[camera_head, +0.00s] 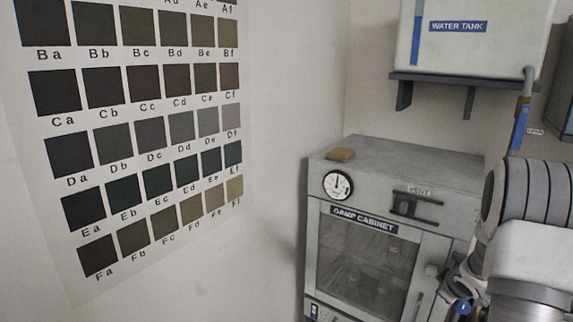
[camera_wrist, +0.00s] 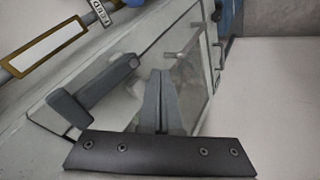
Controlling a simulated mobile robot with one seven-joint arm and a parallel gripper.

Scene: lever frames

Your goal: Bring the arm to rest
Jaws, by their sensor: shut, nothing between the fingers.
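My gripper (camera_wrist: 160,74) shows at the lower middle of the wrist view, its fingers together and nothing between them. It points toward the front of the grey damp cabinet (camera_head: 395,160). In the wrist view a dark grey bar handle (camera_wrist: 100,92) lies left of the fingers, and I see a gap between them in the picture. In the head view my arm (camera_head: 530,215) stands at the right, in front of the cabinet's right side. The fingertips are hard to make out there.
The cabinet has a dial (camera_head: 338,185), a vent handle (camera_head: 415,207) and a glass door (camera_head: 365,265). A small tan block (camera_head: 341,154) lies on top. A water tank (camera_head: 470,45) hangs above, with a blue-handled pipe (camera_head: 521,125) at its right. A colour chart (camera_head: 150,120) covers the left wall.

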